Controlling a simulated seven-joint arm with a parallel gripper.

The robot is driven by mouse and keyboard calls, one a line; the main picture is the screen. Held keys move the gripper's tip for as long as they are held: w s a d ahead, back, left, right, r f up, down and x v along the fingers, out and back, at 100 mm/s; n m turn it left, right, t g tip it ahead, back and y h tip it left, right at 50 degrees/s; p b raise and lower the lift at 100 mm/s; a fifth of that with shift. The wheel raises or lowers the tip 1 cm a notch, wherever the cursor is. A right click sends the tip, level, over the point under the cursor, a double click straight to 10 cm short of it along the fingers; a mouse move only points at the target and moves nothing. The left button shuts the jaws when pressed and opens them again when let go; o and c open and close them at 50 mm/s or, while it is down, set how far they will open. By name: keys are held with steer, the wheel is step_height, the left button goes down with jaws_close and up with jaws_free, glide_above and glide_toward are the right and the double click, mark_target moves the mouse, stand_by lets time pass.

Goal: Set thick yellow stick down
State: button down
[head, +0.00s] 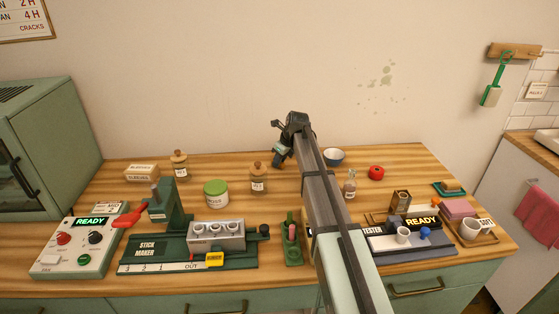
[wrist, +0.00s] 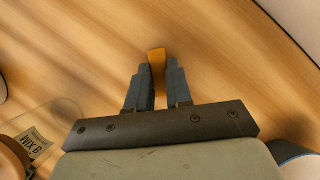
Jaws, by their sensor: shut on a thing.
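My gripper (wrist: 158,78) is shut on the thick yellow stick (wrist: 157,56), which looks orange-yellow in the wrist view. The stick's end shows between and just beyond the two dark fingers, over bare wood. I cannot tell whether it touches the table. In the head view my gripper (head: 279,154) is over the back of the wooden table (head: 225,160), near the wall. The stick cannot be made out there.
A glass bottle (head: 350,184) and a red pot (head: 376,172) are further right. The stick maker (head: 190,245) is at front left. The back strip is mostly clear.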

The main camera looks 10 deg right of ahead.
steer(key=shift+f, duration=0.15)
steer(key=c, duration=1)
jaws_free()
steer(key=v, duration=1.2)
